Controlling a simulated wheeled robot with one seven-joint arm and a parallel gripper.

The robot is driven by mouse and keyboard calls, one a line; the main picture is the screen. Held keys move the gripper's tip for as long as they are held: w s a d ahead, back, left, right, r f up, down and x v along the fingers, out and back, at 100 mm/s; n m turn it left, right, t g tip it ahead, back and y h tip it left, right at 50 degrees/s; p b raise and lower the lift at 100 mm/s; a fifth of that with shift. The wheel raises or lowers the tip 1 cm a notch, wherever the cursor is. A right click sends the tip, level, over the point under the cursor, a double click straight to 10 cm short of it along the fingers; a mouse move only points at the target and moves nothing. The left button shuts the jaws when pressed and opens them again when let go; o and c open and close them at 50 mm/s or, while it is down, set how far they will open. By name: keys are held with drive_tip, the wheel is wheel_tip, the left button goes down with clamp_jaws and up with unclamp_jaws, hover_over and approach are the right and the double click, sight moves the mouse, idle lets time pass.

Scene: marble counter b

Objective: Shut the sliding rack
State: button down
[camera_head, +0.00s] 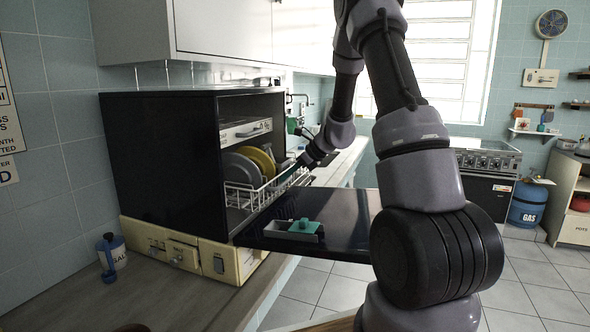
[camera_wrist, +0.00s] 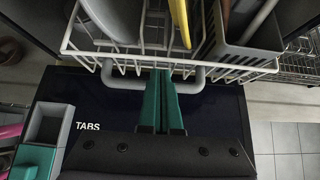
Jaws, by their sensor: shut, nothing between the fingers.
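The sliding rack (camera_head: 238,198) is a white wire basket in the black dishwasher (camera_head: 160,150), extending partly out over the lowered door (camera_head: 345,215). In the wrist view the rack's white wire front (camera_wrist: 215,66) and grey handle (camera_wrist: 118,82) lie across the top. My gripper (camera_head: 306,162) is at the rack's front. Its teal fingers (camera_wrist: 163,75) are together and empty, with their tips overlapping the handle in the wrist view. I cannot tell whether they touch it. The rack holds a grey plate (camera_head: 240,168), a yellow plate (camera_head: 261,160) and a grey cutlery holder (camera_wrist: 250,45).
The open door carries a tab compartment with a teal lid (camera_head: 303,226), also visible in the wrist view (camera_wrist: 35,160). An upper rack (camera_head: 245,131) sits inside the dishwasher.

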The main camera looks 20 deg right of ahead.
drive_tip(key=shift+w+a+f, duration=0.25)
drive_tip(key=shift+a+f, duration=0.05)
drive_tip(key=shift+a, duration=0.05)
drive_tip(key=w+a, duration=0.4)
drive_tip(key=a, duration=0.1)
drive_tip(key=w+a, duration=0.2)
drive_tip(key=shift+a, duration=0.3)
drive_tip(key=shift+r, duration=0.15)
